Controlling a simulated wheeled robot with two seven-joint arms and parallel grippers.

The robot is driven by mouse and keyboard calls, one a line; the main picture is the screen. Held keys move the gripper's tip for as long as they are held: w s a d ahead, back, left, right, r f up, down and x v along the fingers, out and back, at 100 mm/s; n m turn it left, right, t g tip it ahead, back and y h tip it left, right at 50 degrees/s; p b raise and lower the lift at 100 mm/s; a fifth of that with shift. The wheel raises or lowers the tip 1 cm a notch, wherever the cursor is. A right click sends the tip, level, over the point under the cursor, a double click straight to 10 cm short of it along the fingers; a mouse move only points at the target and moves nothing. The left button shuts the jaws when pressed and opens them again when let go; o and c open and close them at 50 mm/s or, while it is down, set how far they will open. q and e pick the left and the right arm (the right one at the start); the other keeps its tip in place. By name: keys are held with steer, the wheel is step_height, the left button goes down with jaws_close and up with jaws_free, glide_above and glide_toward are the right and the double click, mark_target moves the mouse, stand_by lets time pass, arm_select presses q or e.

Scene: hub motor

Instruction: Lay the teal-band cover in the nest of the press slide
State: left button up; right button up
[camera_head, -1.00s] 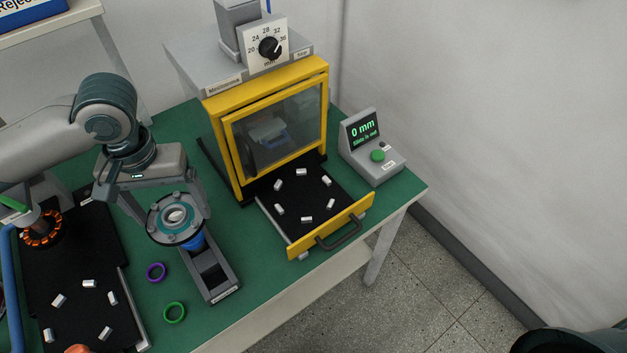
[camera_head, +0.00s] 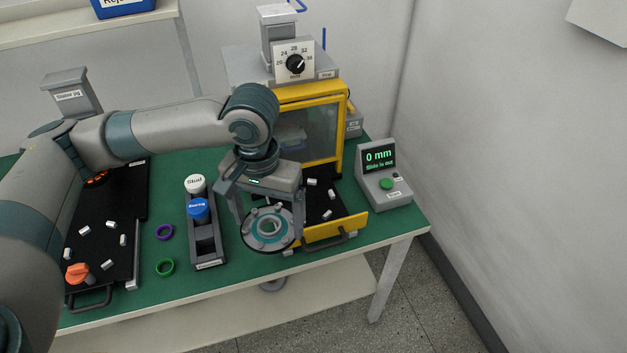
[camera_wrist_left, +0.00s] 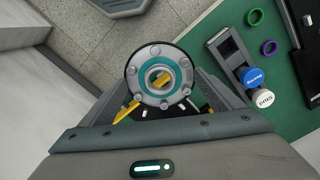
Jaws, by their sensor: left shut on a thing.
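My left gripper (camera_head: 267,212) is shut on the teal-band cover (camera_head: 269,241), a round grey disc with bolts around its rim and a teal ring about its centre hole. The cover also fills the middle of the left wrist view (camera_wrist_left: 160,76), between the fingers. It is held in the air over the front left part of the press slide. The press slide (camera_head: 347,226) is pulled out, with a yellow front, a handle and several small white blocks on its black top. The cover and gripper hide its left part. My right gripper is not in view.
A yellow-framed press (camera_head: 341,135) stands behind the slide. A grey console (camera_head: 384,188) reading "0 mm" and "Slide is out" is at right. A rack (camera_head: 209,246) with white and blue capped items stands left, beside purple (camera_head: 164,232) and green (camera_head: 165,267) rings.

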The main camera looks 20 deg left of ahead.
arm_select(q)
steer(key=shift+w, duration=0.1)
steer(key=w+f+m+p, duration=0.2)
steer(key=w+f+m, duration=0.1)
steer(key=w+m, duration=0.2)
steer(key=w+d+f+m+p, duration=0.1)
steer(key=w+f+m+p, duration=0.1)
steer(key=w+m, duration=0.4)
steer(key=w+f+m+p, duration=0.2)
steer(key=w+f+m, duration=0.2)
steer(key=w, duration=0.5)
steer(key=shift+w+d+m, duration=0.15)
steer(key=shift+w+m, duration=0.05)
steer(key=shift+m, duration=0.6)
steer(key=shift+f, duration=0.1)
steer(key=shift+f, duration=0.1)
